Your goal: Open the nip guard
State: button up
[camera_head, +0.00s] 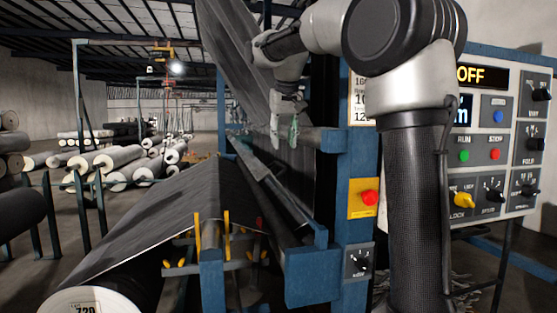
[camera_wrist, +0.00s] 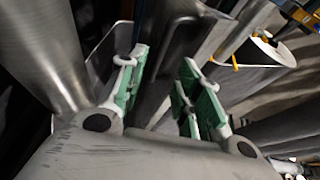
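My gripper (camera_head: 285,128) is at the machine's blue frame, in front of the dark gap above the long sloping bar. Its white fingers with green pads stand apart in the wrist view (camera_wrist: 164,66). A dark grey metal plate with a curved edge (camera_wrist: 168,38) shows beyond and between the fingers; I cannot tell whether they touch it. It may be part of the nip guard, but the guard is not clearly identifiable. A large metal roller (camera_wrist: 42,48) lies to the left in the wrist view. Nothing is visibly gripped.
The control panel (camera_head: 488,130) with an OFF display stands at the right. A red stop button on a yellow plate (camera_head: 369,198) is on the blue post. Grey sheet (camera_head: 165,215) runs down to a roll at lower left. Many rolls (camera_head: 125,163) lie behind left.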

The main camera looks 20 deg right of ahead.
jog(key=shift+w, duration=0.5)
jog(key=x, duration=0.7)
jog(key=shift+f, duration=0.3)
grip_shut()
